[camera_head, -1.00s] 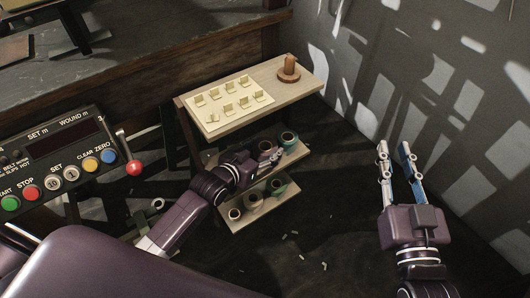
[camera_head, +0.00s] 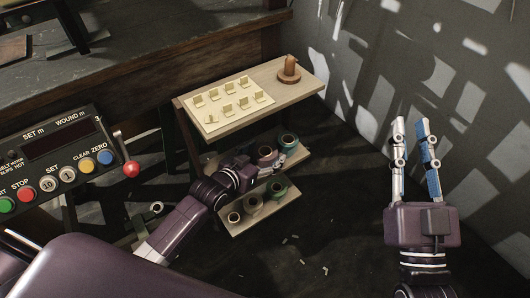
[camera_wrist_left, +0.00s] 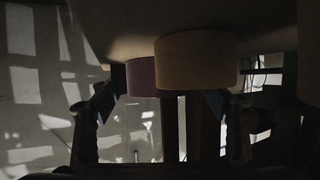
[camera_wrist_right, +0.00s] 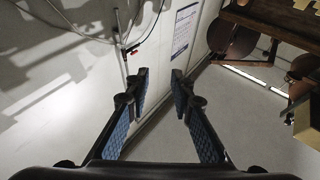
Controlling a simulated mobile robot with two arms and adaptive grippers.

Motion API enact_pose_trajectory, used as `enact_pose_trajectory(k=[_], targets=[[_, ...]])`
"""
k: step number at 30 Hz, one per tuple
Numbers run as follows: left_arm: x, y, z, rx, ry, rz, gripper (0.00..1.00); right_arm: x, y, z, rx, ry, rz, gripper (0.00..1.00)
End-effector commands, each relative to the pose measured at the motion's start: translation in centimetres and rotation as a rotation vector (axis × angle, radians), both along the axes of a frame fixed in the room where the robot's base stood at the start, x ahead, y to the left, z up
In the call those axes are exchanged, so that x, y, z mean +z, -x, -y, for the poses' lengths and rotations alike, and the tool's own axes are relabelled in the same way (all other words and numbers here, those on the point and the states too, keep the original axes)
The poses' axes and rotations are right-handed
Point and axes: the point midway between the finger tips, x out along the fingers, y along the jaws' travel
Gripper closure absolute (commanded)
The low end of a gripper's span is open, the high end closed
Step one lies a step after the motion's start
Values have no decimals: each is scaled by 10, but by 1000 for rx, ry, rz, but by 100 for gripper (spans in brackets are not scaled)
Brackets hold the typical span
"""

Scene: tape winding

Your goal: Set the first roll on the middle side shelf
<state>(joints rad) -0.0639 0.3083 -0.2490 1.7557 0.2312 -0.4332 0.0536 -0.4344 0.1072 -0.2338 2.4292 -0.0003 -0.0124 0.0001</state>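The side shelf unit has a top board (camera_head: 300,93), a middle shelf (camera_head: 298,156) and a lower shelf (camera_head: 236,229). A pinkish roll (camera_head: 265,152) and a green-rimmed roll (camera_head: 288,140) stand on the middle shelf. My left gripper (camera_head: 262,174) is just in front of and below the pinkish roll, at the middle shelf's near edge. In the dark left wrist view its fingers (camera_wrist_left: 160,105) are spread, with a pinkish roll (camera_wrist_left: 140,78) and a tan roll (camera_wrist_left: 197,62) beyond them. My right gripper (camera_head: 412,135) is open and empty, right of the shelves.
Several rolls (camera_head: 252,201) stand on the lower shelf. The top board carries a card with small tabs (camera_head: 228,105) and a wooden spindle (camera_head: 289,70). A control box (camera_head: 60,155) with a red-knobbed lever stands left. Small scraps (camera_head: 303,262) lie on the floor.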

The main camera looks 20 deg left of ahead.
Motion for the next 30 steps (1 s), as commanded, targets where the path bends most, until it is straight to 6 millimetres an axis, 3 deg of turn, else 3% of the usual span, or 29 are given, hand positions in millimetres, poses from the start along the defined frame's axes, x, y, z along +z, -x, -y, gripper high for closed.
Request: enact_pose_trajectory(k=[11, 21, 30], targets=[[3, 3, -1, 0, -1, -2, 30, -2, -2, 0, -1, 4, -18, 78], [18, 33, -9, 0, 0, -1, 30, -66, -14, 5, -18, 84, -314, 78], [32, 67, -19, 0, -1, -2, 30, -133, -4, 17, -37, 159, -611, 78]])
